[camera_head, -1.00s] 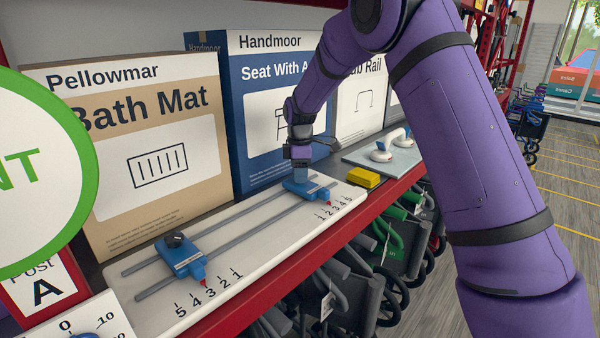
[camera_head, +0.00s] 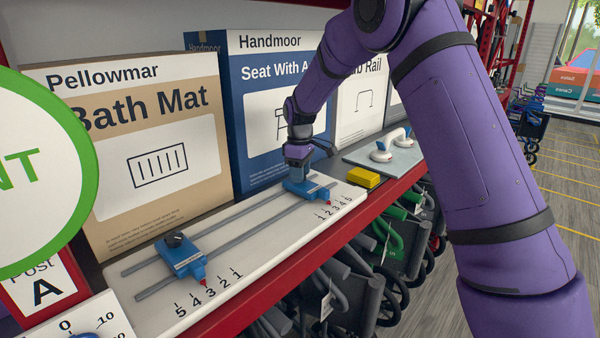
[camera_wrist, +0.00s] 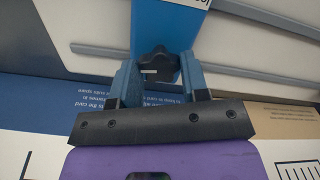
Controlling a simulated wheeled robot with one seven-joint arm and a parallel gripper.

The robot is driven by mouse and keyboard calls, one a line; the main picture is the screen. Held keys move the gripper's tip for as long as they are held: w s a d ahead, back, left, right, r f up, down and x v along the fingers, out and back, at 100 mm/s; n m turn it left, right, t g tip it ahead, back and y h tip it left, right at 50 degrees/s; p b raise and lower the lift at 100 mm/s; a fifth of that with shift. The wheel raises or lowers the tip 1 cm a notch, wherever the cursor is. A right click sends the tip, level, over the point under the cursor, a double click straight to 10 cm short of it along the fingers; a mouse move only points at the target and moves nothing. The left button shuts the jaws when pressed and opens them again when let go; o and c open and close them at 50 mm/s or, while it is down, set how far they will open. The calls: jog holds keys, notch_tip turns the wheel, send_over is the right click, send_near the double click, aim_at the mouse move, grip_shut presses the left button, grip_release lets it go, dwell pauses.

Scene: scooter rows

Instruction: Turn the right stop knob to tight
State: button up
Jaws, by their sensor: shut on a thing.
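The right stop (camera_head: 309,190) is a blue block on two grey rails, at the right end of the white board (camera_head: 262,240), with its red pointer by the 1 to 5 scale. My gripper (camera_head: 297,172) is over it, pointing down. In the wrist view the dark lobed right stop knob (camera_wrist: 157,66) sits between the two blue fingers of my gripper (camera_wrist: 158,82), which are shut on it. A short pale mark shows on the knob. The left stop (camera_head: 181,257), also blue with a dark knob (camera_head: 175,239), stands at the left end of the rails.
A yellow block (camera_head: 363,178) and a pale panel with a white handle (camera_head: 390,146) lie right of the board. Bath Mat (camera_head: 140,150) and Seat boxes (camera_head: 262,130) stand close behind. The red shelf edge (camera_head: 290,268) runs along the front.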

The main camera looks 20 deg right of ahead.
jog(key=m, duration=1.3)
jog(key=shift+m, duration=0.4)
dwell(0.4)
jog(key=o, duration=0.9)
jog(key=shift+r, duration=0.1)
notch_tip(320, 180, up, 11)
jog(key=shift+f, duration=0.2)
